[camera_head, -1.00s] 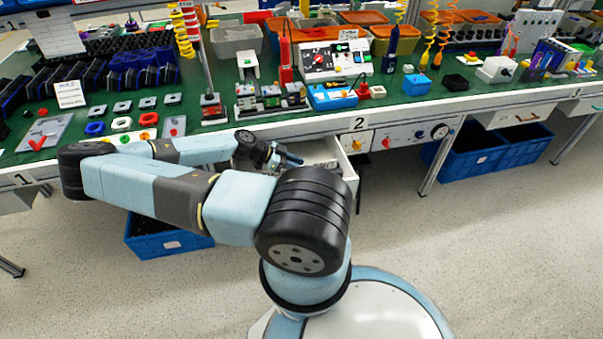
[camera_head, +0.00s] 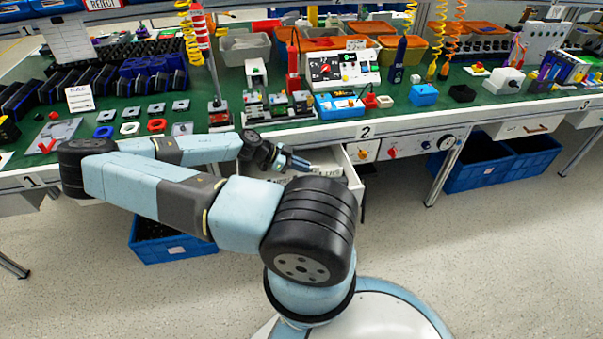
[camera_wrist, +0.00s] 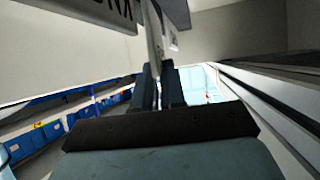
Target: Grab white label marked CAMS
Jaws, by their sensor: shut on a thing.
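My gripper (camera_head: 297,163) is over the open drawer (camera_head: 352,178) under the bench, near the number 2 mark. In the wrist view its two dark fingers (camera_wrist: 160,85) are close together, shut on a thin pale piece (camera_wrist: 153,45) seen nearly edge-on. I cannot read any marking on that piece, so CAMS cannot be confirmed. A pale plate with dark letters (camera_wrist: 115,10), partly cut off, shows at the top of the wrist view. White strips with dark lettering (camera_head: 328,173) show in the drawer, too small to read surely.
The green bench (camera_head: 400,110) above the drawer holds switches, trays and tools. A panel with knobs (camera_head: 405,146) is right of the drawer. Blue crates (camera_head: 160,245) stand on the floor. Drawer walls lie close around my gripper.

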